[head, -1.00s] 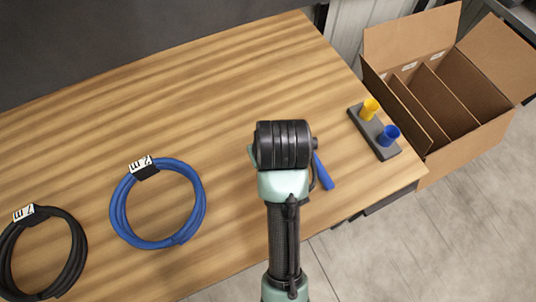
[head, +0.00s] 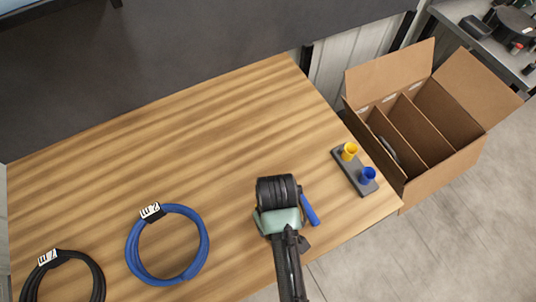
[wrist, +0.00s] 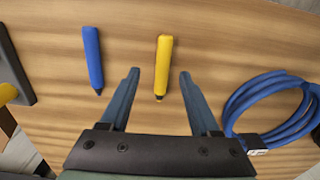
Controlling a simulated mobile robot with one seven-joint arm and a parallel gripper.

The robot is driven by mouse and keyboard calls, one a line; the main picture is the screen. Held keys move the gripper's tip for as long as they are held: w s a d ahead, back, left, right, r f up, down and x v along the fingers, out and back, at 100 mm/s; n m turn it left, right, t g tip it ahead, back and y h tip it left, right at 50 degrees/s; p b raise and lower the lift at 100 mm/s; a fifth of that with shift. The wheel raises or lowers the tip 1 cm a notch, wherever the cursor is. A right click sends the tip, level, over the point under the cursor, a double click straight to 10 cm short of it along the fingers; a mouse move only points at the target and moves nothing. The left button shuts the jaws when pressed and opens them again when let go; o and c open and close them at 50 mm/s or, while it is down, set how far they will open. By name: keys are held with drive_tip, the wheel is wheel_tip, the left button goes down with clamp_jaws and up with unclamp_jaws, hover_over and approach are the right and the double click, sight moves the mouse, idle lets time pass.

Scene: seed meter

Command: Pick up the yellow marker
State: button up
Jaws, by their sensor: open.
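The yellow marker (wrist: 163,66) lies on the wooden table in the wrist view, its dark tip pointing toward my gripper. My gripper (wrist: 158,75) is open and empty, with one finger on each side of the marker's lower part in the picture. I cannot tell how high the fingers are above the table. The yellow marker does not show in the head view, where my arm covers that area. A blue marker (wrist: 93,60) lies to the left, outside the left finger; it also shows in the head view (head: 310,211).
A grey holder (head: 354,174) with a yellow cup (head: 348,151) and a blue cup (head: 368,175) stands near the table's right edge. A divided cardboard box (head: 440,175) is beyond it. A blue cable coil (head: 203,235) and a black coil (head: 98,275) lie left.

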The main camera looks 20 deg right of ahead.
drive_tip(key=shift+s+a+f+p, duration=0.15)
drive_tip(key=shift+f+p, duration=0.1)
drive_tip(key=shift+f, duration=1.3)
drive_tip(key=shift+a+f+p, duration=0.15)
drive_tip(key=shift+f+p, duration=0.1)
drive_tip(key=shift+f, duration=1.3)
clamp_jaws()
